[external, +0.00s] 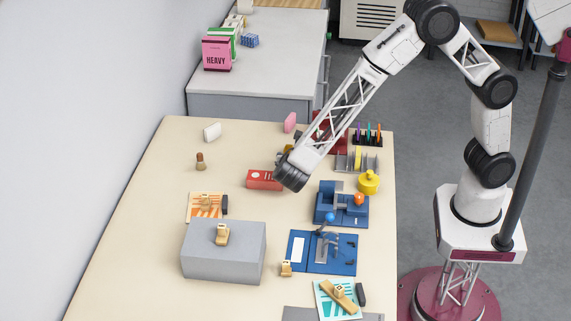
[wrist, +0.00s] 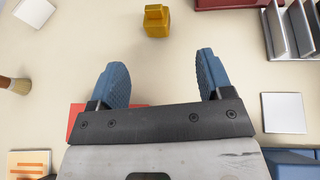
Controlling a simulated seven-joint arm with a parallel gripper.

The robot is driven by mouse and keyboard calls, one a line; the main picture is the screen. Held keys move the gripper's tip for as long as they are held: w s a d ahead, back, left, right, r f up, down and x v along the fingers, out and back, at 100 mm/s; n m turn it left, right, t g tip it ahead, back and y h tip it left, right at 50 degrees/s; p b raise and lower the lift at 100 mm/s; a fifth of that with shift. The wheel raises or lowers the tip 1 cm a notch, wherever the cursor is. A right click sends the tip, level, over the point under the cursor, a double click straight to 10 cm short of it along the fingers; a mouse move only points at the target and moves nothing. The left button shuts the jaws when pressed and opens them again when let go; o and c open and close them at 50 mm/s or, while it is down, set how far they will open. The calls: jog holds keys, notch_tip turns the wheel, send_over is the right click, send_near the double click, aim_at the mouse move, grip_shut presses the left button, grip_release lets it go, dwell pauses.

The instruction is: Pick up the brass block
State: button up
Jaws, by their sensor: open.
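My gripper (wrist: 158,75) is open, its two blue fingers apart with nothing between them in the wrist view. A gold-coloured brass block (wrist: 157,22) with a narrower top lies on the pale table beyond the fingertips, near the top edge of that view and roughly midway between the fingers. In the external view, the dark end of my arm hides the fingers, and a brassy piece (external: 286,150) shows just beside it. Other tan-gold pieces are a block (external: 222,235) on a grey box and a small block (external: 286,269) near the blue fixture.
A red box (external: 265,180) sits close beside my gripper, partly under it in the wrist view. The grey slotted rack (wrist: 290,32) is to the right; a brush (wrist: 14,85) is to the left. Blue fixtures (external: 325,253) stand nearer the front. The table's left side is mostly clear.

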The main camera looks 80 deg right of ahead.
jog(key=shift+w+a+f, duration=0.2)
jog(key=shift+w+f, duration=0.05)
jog(key=shift+f, duration=0.1)
jog(key=shift+x, duration=3.35)
jog(key=shift+d, duration=0.1)
jog(key=shift+x, duration=2.55)
jog(key=shift+r, duration=0.1)
jog(key=c, duration=1.2)
